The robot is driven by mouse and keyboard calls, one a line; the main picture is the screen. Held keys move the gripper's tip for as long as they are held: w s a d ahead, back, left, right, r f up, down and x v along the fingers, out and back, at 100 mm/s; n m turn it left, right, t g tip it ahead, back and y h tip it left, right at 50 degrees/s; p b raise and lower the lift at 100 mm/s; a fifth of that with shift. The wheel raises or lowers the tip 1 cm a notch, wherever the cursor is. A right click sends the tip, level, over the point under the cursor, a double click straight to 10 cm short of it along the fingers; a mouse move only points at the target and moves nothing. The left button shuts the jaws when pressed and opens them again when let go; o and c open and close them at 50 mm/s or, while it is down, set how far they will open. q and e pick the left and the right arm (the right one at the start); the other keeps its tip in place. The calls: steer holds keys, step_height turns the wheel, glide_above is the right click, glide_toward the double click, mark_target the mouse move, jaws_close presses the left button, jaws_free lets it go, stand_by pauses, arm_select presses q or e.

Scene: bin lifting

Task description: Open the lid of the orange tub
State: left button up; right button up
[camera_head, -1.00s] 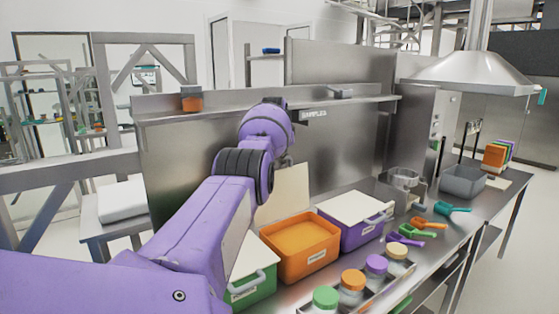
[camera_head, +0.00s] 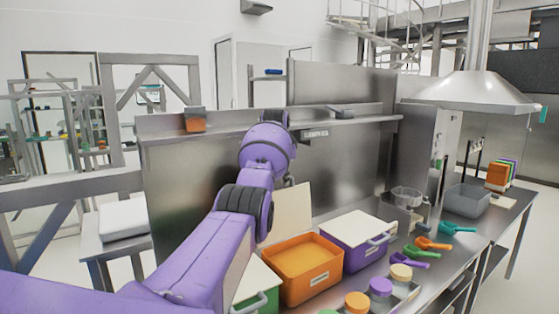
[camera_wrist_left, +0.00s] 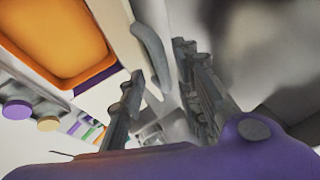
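The orange tub (camera_head: 322,287) stands on the steel counter between the green and purple tubs. Its pale lid (camera_head: 292,210) is raised, standing steeply behind the tub, and the orange interior shows. In the left wrist view the open tub (camera_wrist_left: 68,80) fills the upper left, and the lid's grey curved handle (camera_wrist_left: 150,52) shows beside it. My left gripper (camera_wrist_left: 165,85) has its two fingers apart, near the handle; I see nothing clasped between them. In the head view my left arm hides its gripper. My right gripper is not in view.
A green tub (camera_head: 262,303) is left of the orange one, partly behind my arm. A closed purple tub (camera_head: 357,255) is on its right. Jars with coloured lids (camera_head: 380,287) stand in front, with scoops (camera_head: 433,243) to the right. A shelf (camera_head: 230,128) runs behind.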

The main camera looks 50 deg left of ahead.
arm_select(q)
steer(key=v, duration=0.9)
steer(key=shift+r, duration=0.1)
stand_by(0.3)
